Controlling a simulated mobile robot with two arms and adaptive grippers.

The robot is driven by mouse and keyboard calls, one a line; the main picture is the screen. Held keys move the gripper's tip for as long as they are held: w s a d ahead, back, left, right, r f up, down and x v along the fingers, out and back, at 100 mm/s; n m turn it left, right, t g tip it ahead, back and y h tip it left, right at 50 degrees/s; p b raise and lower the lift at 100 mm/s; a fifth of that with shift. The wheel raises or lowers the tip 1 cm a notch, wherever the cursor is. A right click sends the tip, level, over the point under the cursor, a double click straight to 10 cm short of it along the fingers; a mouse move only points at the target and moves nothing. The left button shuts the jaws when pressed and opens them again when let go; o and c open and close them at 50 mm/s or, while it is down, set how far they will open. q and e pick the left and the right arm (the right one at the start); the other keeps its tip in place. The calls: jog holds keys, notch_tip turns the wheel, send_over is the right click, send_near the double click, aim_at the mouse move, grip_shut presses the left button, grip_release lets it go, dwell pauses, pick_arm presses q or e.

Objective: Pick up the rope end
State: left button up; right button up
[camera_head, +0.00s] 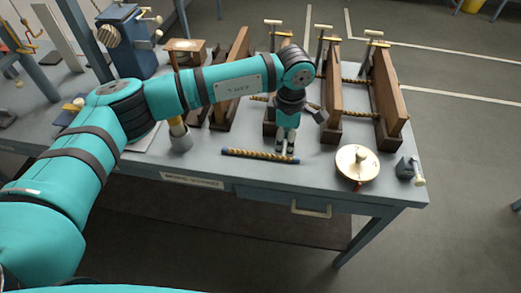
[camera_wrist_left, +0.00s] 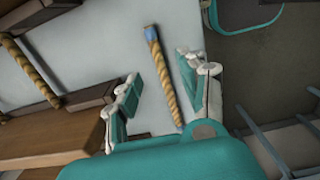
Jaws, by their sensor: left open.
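A short tan rope piece (camera_head: 258,156) with blue ends lies flat on the grey-blue workbench near its front edge. It also shows in the left wrist view (camera_wrist_left: 162,80), with one blue end at the top. My left gripper (camera_head: 285,148) is above the bench, just behind the rope's right part in the head view. In the left wrist view my left gripper (camera_wrist_left: 160,78) has its fingers spread, with the rope seen between them. No contact with the rope shows. The rope's near end is partly hidden by my gripper body. My right gripper is not in view.
Upright wooden boards (camera_head: 388,95) with ropes strung between them stand behind the gripper. A round brass-coloured disc (camera_head: 357,164) and a small dark clamp (camera_head: 406,168) sit to the right. A blue machine (camera_head: 128,42) stands at the back left. The bench front around the rope is clear.

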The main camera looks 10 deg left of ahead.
aim_at(284, 157)
pick_arm(q)
jog(key=shift+f, duration=0.55)
jog(key=shift+f+p, duration=0.35)
jog(key=shift+p, duration=0.15)
notch_tip(284, 157, down, 4)
jog(key=shift+w+d+r+p, duration=0.1)
jog(key=shift+w+r+p, duration=0.05)
jog(key=shift+p, duration=0.7)
jog(key=shift+f, duration=0.4)
grip_shut()
